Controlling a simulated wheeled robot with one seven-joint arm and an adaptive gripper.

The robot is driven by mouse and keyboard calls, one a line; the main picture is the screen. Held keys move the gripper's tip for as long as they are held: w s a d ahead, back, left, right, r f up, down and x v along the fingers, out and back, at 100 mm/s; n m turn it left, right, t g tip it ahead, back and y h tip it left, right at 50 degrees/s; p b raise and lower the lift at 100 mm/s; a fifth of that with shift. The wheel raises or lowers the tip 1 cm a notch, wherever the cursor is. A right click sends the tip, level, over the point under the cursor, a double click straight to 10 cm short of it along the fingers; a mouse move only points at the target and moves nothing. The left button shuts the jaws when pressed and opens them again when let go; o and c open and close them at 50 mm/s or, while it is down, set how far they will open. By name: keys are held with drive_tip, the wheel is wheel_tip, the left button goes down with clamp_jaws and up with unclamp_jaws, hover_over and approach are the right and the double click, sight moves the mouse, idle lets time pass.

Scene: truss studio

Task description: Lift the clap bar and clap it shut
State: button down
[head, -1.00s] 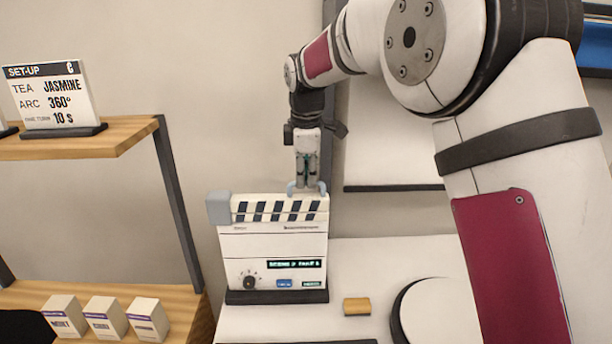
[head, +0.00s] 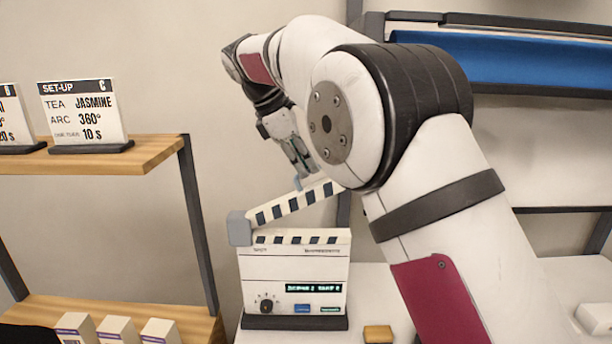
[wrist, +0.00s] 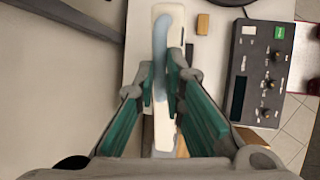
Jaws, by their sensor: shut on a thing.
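The clapperboard (head: 290,275) stands upright on a dark base on the white table, with a lit display, a dial and small buttons on its front. Its striped clap bar (head: 290,205) is raised at a slant, hinged at the grey block (head: 239,228) on the left, with its right end up. My gripper (head: 304,172) is at the raised right part of the bar. In the wrist view my gripper (wrist: 160,92) has its green-padded fingers closed around the blue-grey handle (wrist: 161,45) of the bar. My own arm hides the bar's right tip in the head view.
A wooden shelf (head: 90,155) with set-up cards stands at left, with small white boxes (head: 118,330) on the lower board. A small yellow-brown block (head: 378,334) lies right of the clapperboard. A dark control panel (wrist: 262,75) with knobs shows in the wrist view.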

drive_tip(key=shift+a+r, duration=0.1)
drive_tip(key=shift+a, duration=0.05)
drive_tip(key=c, duration=1.7)
unclamp_jaws()
drive_tip(key=shift+o, duration=0.2)
drive_tip(key=shift+a+r, duration=0.1)
drive_tip(key=shift+r, duration=0.05)
drive_tip(key=v, duration=0.7)
drive_tip(key=shift+a, duration=0.1)
